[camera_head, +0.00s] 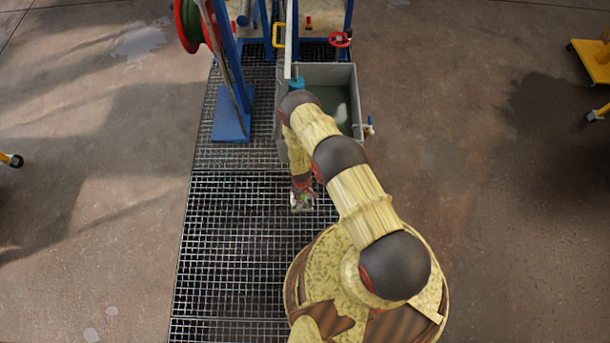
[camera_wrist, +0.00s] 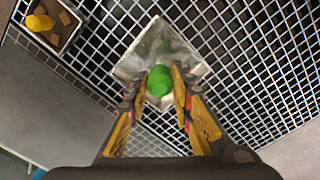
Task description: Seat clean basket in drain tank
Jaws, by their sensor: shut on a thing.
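My gripper (camera_head: 302,207) hangs over the floor grating, in front of the grey drain tank (camera_head: 284,153). In the wrist view my gripper (camera_wrist: 166,82) is shut on a round green knob (camera_wrist: 158,80). The knob is on a pale metallic, square-looking piece (camera_wrist: 152,42), which appears to be the clean basket. The grating lies beneath it; I cannot tell whether they touch. In the head view the basket is mostly hidden by my gripper. The tank has an open top with dark greenish water inside, and my arm covers part of it.
A small container (camera_wrist: 72,41) with brown pieces and a yellow knob (camera_wrist: 40,22) shows at the wrist view's upper left. A blue post (camera_head: 231,115) with a hose reel (camera_head: 190,25) stands left of the tank. A tap (camera_head: 369,126) projects from its right side. Open grating (camera_head: 235,235) lies left.

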